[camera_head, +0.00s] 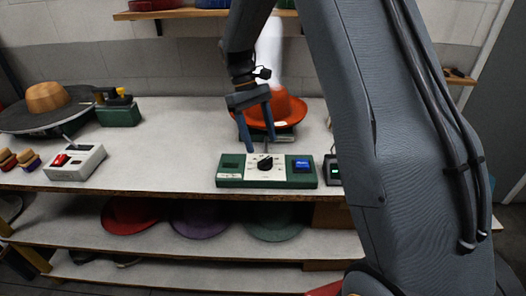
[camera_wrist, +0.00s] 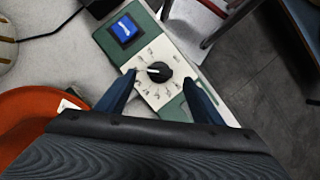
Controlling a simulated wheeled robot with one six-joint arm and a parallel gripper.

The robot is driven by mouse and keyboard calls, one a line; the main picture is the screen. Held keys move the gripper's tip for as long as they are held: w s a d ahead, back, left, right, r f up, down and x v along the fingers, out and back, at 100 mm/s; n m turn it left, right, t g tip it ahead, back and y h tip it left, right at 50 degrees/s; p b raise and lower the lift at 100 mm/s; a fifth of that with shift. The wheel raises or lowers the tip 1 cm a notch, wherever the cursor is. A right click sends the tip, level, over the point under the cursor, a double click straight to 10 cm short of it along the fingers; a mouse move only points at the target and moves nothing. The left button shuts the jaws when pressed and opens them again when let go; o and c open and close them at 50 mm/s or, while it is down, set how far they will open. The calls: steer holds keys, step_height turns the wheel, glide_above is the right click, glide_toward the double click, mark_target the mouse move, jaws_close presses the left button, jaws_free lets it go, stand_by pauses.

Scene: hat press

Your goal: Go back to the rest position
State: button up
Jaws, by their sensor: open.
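My gripper (camera_head: 259,140) is open and empty, pointing down above the green control box (camera_head: 228,181). Its two blue fingers stand apart, one on each side of the black dial (camera_head: 265,163) as seen in the picture. In the wrist view my gripper (camera_wrist: 160,95) also shows open, with the dial (camera_wrist: 159,72) between and just beyond the fingertips. I cannot tell whether the fingers touch the box.
An orange hat (camera_head: 286,108) sits behind my gripper. A white box with a red switch (camera_head: 75,162), a green device (camera_head: 119,111) and a tan hat form on a dark disc (camera_head: 20,119) stand at left. Hats lie on the shelf below. The middle left of the bench is clear.

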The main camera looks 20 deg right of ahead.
steer(key=shift+w+a+r, duration=0.1)
steer(key=shift+w+r, duration=0.1)
steer(key=shift+r, duration=0.4)
steer(key=s+f+m+t+y, duration=0.1)
steer(key=s+m+t, duration=0.1)
steer(key=s, duration=0.8)
steer(key=s+d+f+m+t, duration=0.1)
steer(key=s+m+t, duration=0.2)
steer(key=s, duration=0.8)
steer(key=shift+f+y, duration=0.25)
steer(key=shift+y, duration=0.15)
